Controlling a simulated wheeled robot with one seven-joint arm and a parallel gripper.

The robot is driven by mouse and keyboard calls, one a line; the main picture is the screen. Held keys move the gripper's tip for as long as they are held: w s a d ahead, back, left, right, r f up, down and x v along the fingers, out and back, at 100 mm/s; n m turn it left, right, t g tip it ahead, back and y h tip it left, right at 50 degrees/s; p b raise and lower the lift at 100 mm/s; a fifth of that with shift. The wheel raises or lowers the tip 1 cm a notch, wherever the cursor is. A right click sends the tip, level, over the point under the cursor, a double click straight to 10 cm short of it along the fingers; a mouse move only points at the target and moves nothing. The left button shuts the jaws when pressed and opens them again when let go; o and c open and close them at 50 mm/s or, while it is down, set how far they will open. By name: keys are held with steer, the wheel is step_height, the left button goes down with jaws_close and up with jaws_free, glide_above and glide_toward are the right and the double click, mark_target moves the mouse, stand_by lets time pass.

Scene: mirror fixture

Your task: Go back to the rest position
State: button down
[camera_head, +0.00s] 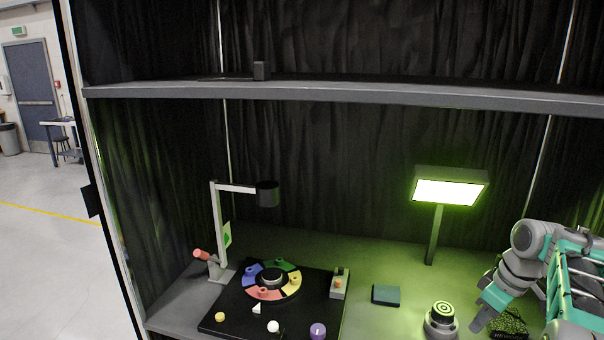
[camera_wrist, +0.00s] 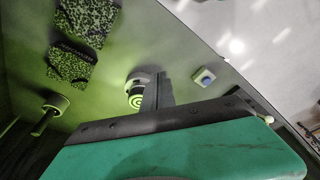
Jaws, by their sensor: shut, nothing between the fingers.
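My gripper (camera_head: 480,318) is at the lower right of the head view, over the right part of the bench. Its dark fingers also show in the wrist view (camera_wrist: 160,90), shut together with nothing between them. A round fixture with a green and black ringed top (camera_head: 441,312) stands just left of my gripper. It also shows in the wrist view (camera_wrist: 134,92), partly hidden by the fingers. The gripper looks apart from it, though the exact gap is hard to judge.
A black board (camera_head: 222,322) with a coloured ring (camera_head: 289,287) lies left. A lit lamp panel (camera_head: 449,191) stands behind. Speckled pads (camera_wrist: 88,20) are near my arm. A shelf (camera_head: 330,93) spans above.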

steer(key=s+f+m, duration=0.1)
steer(key=f+m, duration=0.1)
steer(key=m, duration=0.1)
steer(key=s+f+m, duration=0.2)
steer(key=f, duration=0.1)
steer(key=s+f+m, duration=0.1)
steer(key=f+m, duration=0.2)
steer(key=shift+s+m, duration=0.2)
steer(key=shift+m, duration=0.1)
steer(key=s+a+m+h, duration=0.2)
steer(key=s+a, duration=1)
steer(key=a, duration=0.2)
steer(key=w+a+r+n+t, duration=0.2)
steer(key=a+r+n, duration=0.2)
steer(key=a, duration=0.6)
steer(key=shift+r, duration=0.9)
